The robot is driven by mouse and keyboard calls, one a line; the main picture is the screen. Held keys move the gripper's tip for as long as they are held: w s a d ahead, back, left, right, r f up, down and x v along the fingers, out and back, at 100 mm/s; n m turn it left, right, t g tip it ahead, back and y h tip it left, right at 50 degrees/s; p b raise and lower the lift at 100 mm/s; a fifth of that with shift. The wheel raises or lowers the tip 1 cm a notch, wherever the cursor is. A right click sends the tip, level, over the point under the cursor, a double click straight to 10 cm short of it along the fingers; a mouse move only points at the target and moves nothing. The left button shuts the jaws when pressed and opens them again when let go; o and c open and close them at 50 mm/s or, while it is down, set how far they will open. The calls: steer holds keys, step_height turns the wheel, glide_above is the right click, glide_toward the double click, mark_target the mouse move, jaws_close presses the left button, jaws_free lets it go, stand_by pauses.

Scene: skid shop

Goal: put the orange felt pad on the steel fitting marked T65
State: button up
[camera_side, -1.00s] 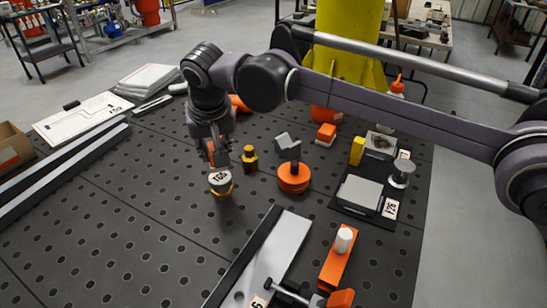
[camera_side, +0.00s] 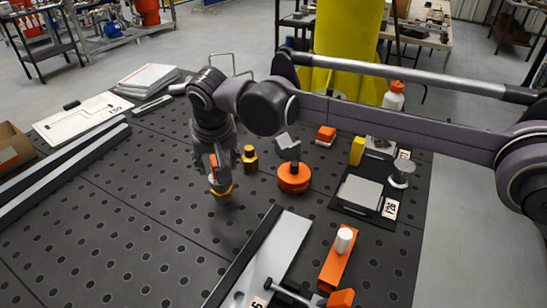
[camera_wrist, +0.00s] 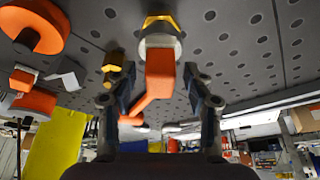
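The steel fitting (camera_side: 221,186) is a short round grey piece with a yellow band at its base, standing on the dark perforated table. In the wrist view the fitting (camera_wrist: 160,42) is at top centre; its marking is hidden now. The orange felt pad (camera_wrist: 160,73) is block-shaped and sits at the fitting's top, between my fingers. In the side view only a sliver of the pad (camera_side: 213,161) shows. My gripper (camera_wrist: 162,72) points down over the fitting, and a gap shows between each finger and the pad. Whether the pad fully rests on the fitting is unclear.
A yellow piece (camera_side: 250,159) stands close to the right of the fitting. A metal plate (camera_side: 280,250) lies in front. The table left of the fitting is clear.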

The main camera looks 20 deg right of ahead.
steer(key=v, duration=1.2)
steer(key=s+d+r, duration=0.2)
steer(key=d, duration=2.4)
steer(key=s+d+f+t, duration=0.2)
steer(key=s+d+f, duration=1.1)
steer(key=s+d, duration=0.4)
steer(key=shift+d+t, duration=0.4)
steer(key=shift+d, duration=0.05)
